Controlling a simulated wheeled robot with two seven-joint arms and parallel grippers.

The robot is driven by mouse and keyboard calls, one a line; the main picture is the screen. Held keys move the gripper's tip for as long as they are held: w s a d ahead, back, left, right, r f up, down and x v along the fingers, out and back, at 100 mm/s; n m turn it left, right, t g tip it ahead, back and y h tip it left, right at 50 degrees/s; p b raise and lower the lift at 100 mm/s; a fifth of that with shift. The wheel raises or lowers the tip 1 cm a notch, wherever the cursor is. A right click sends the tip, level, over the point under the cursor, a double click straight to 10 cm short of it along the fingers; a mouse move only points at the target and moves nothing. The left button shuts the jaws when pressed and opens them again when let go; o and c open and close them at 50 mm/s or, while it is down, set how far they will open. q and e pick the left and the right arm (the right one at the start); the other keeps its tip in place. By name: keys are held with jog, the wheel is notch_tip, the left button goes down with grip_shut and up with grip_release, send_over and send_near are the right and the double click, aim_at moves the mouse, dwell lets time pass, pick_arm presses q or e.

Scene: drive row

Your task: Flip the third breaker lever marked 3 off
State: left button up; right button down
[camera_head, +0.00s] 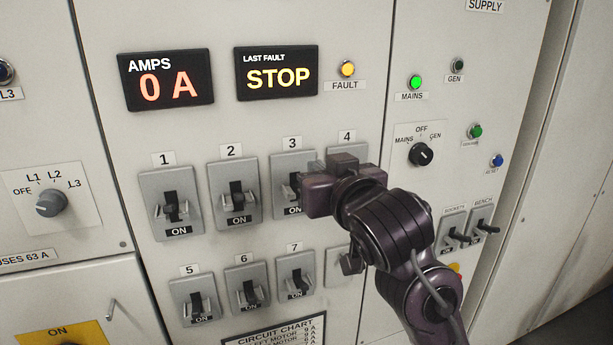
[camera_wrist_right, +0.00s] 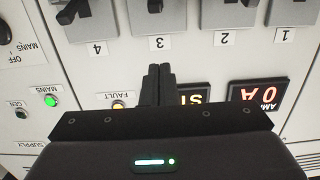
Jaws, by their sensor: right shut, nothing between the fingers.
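Breaker 3 (camera_head: 283,168) is in the upper row of the grey panel, under the label 3 (camera_head: 292,142). My right gripper (camera_head: 312,178) is in front of its right side and hides part of it and its lever. The word ON shows below the lever. In the right wrist view, which is upside down, breaker 3 (camera_wrist_right: 180,18) is at the top with its black lever (camera_wrist_right: 154,5) cut by the edge. The right gripper's fingers (camera_wrist_right: 157,72) are shut and empty, pointing toward the label 3. I cannot tell whether they touch the lever. My left gripper is not in view.
Breakers 1 (camera_head: 150,190) and 2 (camera_head: 219,180) stand to the left, both showing ON. Breaker 4 is mostly behind my right gripper. A lower row with breakers 5 (camera_head: 179,290), 6 and 7 lies beneath. The AMPS display (camera_head: 167,79) reads 0 A; the fault display (camera_head: 277,74) reads STOP.

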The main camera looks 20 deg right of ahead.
jog(key=w+p, duration=0.2)
jog(key=w, duration=0.5)
jog(key=shift+w+f+p, duration=0.15)
jog(key=shift+w+p, duration=0.05)
jog(key=shift+p, duration=0.1)
jog(key=f, duration=0.3)
jog(key=shift+s+a+f, duration=0.1)
jog(key=shift+s+f, duration=0.05)
jog(key=shift+s, duration=0.1)
jog(key=shift+s+f+p, duration=0.3)
jog(key=shift+s+f, duration=0.05)
jog(key=shift+f, duration=0.05)
jog(key=shift+w, duration=0.1)
jog(key=shift+f, duration=0.1)
